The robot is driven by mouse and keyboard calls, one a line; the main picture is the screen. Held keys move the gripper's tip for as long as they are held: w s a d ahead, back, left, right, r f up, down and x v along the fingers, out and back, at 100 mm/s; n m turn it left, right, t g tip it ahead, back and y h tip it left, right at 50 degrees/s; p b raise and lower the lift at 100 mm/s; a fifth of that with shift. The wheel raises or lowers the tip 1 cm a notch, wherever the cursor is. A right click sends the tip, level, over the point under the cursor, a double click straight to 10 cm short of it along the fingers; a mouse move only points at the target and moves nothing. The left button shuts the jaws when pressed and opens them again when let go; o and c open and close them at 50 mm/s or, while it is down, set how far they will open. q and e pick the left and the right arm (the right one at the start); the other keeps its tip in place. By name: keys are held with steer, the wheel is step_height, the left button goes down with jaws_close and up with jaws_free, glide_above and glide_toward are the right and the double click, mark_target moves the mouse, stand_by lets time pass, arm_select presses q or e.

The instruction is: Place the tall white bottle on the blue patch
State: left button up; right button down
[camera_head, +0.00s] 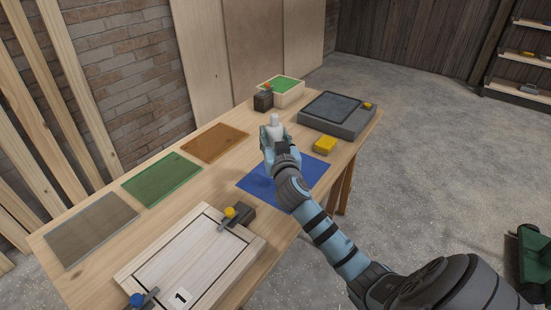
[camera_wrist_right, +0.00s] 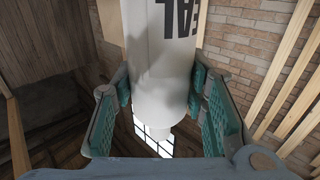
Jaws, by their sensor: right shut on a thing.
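The white bottle (camera_head: 275,123) shows its top above my right gripper (camera_head: 274,138) in the head view; its lower part is hidden by the gripper and arm. In the right wrist view the bottle (camera_wrist_right: 163,70), with dark lettering, stands between the teal fingers of my right gripper (camera_wrist_right: 163,108), which is shut on it. The blue patch (camera_head: 257,186) lies flat on the table. My gripper is at or above its far edge, and my forearm covers part of it. I cannot tell whether the bottle touches the table. My left gripper is not in view.
A grey tray-like box (camera_head: 345,128) and a green-topped box (camera_head: 288,92) stand at the far end. A framed panel (camera_head: 190,255) with clamps lies nearer. Brown, green and grey patches line the wall side of the wooden table (camera_head: 222,178).

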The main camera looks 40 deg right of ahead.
steer(key=shift+f+b, duration=0.85)
steer(key=shift+f, duration=1.6)
steer(key=c, duration=1)
jaws_free()
steer(key=shift+s, duration=0.1)
steer(key=shift+o, duration=0.2)
steer(key=shift+s+a, duration=0.1)
steer(key=v, duration=1.1)
steer(key=shift+s+a+p, duration=0.15)
steer(key=shift+s+p, duration=0.2)
steer(key=shift+p, duration=0.1)
